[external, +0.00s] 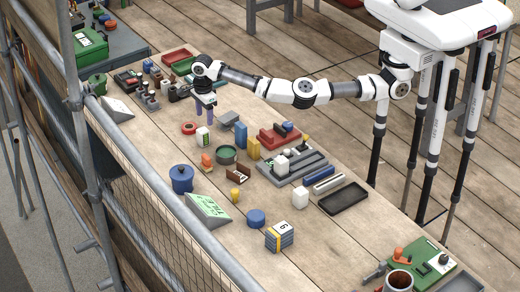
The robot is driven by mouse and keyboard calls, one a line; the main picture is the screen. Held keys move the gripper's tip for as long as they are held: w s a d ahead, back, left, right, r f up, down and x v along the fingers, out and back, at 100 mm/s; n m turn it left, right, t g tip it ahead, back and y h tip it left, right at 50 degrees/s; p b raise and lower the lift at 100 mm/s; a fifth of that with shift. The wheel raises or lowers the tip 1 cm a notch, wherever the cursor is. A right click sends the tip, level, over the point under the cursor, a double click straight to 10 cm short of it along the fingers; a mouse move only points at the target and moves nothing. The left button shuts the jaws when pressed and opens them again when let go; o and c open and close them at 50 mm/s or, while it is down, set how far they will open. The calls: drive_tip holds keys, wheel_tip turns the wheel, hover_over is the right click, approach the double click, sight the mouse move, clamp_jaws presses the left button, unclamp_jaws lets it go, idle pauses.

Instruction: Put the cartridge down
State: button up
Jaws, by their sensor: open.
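My gripper (208,117) points down over the far half of the long wooden bench, at the end of my outstretched arm. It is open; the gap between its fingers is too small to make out. A small white upright piece with a green mark (203,137) stands on the bench just below and in front of the fingers. It may be the cartridge, but I cannot tell for sure. I cannot tell whether the fingertips touch anything.
A red ring (188,128), a grey-blue block (240,135) and a yellow block (253,149) stand close to my gripper. A blue pot (181,179) and a green-topped wedge (208,210) are nearer the scaffold rail (165,180). Bare bench (330,235) lies front right.

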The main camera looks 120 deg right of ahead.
sight(205, 129)
drive_tip(key=shift+r, duration=1.55)
